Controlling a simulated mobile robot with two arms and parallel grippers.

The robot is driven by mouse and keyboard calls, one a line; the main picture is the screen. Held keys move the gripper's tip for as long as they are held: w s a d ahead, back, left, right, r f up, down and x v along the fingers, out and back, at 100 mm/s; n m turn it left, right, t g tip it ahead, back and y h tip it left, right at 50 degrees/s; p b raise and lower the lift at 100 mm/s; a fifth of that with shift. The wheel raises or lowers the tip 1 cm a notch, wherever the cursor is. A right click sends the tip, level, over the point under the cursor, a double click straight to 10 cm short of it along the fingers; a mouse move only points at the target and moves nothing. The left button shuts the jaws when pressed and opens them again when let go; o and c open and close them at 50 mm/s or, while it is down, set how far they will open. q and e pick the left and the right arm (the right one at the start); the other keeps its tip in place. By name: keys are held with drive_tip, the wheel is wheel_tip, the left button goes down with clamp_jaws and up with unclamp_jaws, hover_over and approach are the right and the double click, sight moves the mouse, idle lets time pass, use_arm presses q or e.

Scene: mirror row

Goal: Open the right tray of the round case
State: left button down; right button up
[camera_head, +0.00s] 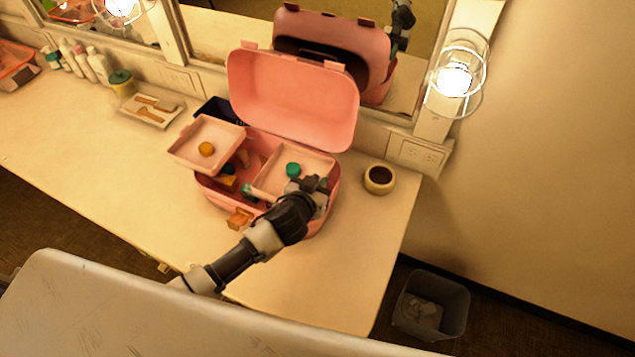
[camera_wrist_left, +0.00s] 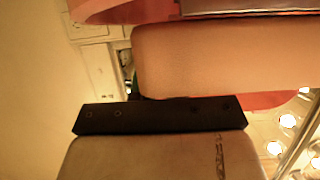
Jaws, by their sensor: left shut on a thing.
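The pink round case (camera_head: 211,193) stands on the counter with its lid (camera_head: 290,100) raised. Its left tray (camera_head: 180,150) sits out past the case's left side with an orange round item in it. Its right tray (camera_head: 315,160) is above the right part of the case body and holds a teal round jar (camera_head: 293,170). My left gripper (camera_head: 312,186) is shut on the right tray at its front right edge, and the fingertips are partly hidden. In the left wrist view a pink wall (camera_wrist_left: 220,60) lies right beyond the dark finger part (camera_wrist_left: 160,116). My right gripper is not seen.
A cream jar (camera_head: 379,179) stands close to the right of the case. A mirror is behind the lid. A tray with brushes (camera_head: 152,111) and bottles (camera_head: 98,65) stand at the left. A grey bin (camera_head: 431,304) is on the floor. The counter front right is clear.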

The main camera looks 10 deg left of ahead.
use_arm(q)
drive_tip(key=s+d+b, duration=0.2)
drive_tip(key=d+b, duration=0.1)
drive_tip(key=d, duration=0.7)
drive_tip(key=shift+d, duration=0.2)
drive_tip(key=c, duration=1.2)
unclamp_jaws()
drive_tip(key=shift+o, duration=0.2)
drive_tip(key=b+v, duration=0.1)
drive_tip(key=v, duration=0.9)
drive_tip(key=shift+s+r+b, duration=0.25)
drive_tip(key=shift+s+b, duration=0.1)
